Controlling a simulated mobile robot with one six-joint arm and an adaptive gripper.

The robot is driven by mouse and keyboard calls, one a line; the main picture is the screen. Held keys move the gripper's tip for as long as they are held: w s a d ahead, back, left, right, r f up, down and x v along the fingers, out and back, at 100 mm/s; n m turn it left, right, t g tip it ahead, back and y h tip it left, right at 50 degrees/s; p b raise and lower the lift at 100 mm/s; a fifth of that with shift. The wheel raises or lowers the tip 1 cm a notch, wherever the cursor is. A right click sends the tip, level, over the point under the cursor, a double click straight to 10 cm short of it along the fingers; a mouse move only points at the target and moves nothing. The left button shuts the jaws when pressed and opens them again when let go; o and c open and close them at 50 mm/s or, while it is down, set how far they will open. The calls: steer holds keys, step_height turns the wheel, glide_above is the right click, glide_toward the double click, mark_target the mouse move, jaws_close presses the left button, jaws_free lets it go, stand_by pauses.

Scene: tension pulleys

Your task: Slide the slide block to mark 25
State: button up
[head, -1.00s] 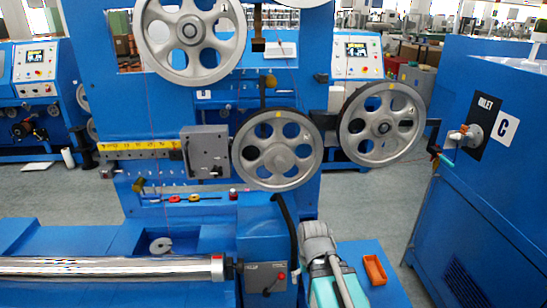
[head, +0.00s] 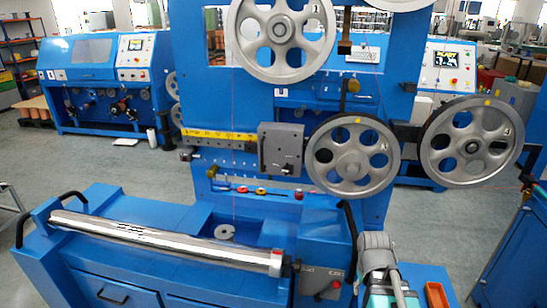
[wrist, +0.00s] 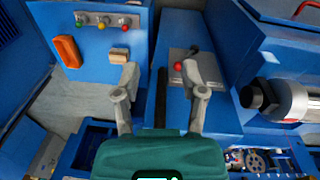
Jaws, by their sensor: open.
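The slide block (head: 281,149) is a grey box on the blue upright panel in the head view. It sits at the right end of the yellow scale strip (head: 222,135), just left of a large grey pulley (head: 352,158). The scale's numbers are too small to read. My gripper (wrist: 162,88) is open and empty in the wrist view, above the blue machine bed. It is well below and right of the slide block, and its fingertips are not clear in the head view.
An orange tray (wrist: 67,51) and several buttons (wrist: 104,21) are to the left. A shiny roller (head: 165,242) lies along the bed. Another pulley (head: 472,143) stands at right.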

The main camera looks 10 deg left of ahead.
steer(key=w+a+r+n+t+h, duration=0.35)
steer(key=w+a+n, duration=0.4)
steer(key=w, duration=0.25)
steer(key=w+a+r+n+t+h, duration=0.35)
steer(key=w+a+n, duration=0.25)
steer(key=w+n, duration=0.3)
steer(key=w+a+r+n+t+y, duration=0.1)
steer(key=w+a+r+n+t, duration=0.1)
steer(key=a, duration=0.7)
steer(key=w+a+r+n+t+y, duration=0.1)
steer(key=w+a+r+n+t, duration=0.1)
steer(key=a+r+n+t, duration=0.2)
steer(key=w+a+r+n+t+y, duration=0.1)
steer(key=a+r+n+t, duration=0.3)
steer(key=a+n, duration=0.5)
steer(key=w+a+r, duration=0.1)
steer(key=a+r, duration=0.1)
steer(key=a, duration=0.3)
steer(key=shift+w+a+n+y+p, duration=0.3)
steer(key=shift+w+a+n+y, duration=0.05)
steer(key=shift+w+y, duration=0.05)
steer(key=shift+w, duration=0.1)
glide_above(262, 168)
steer(key=shift+w, duration=0.35)
jaws_close()
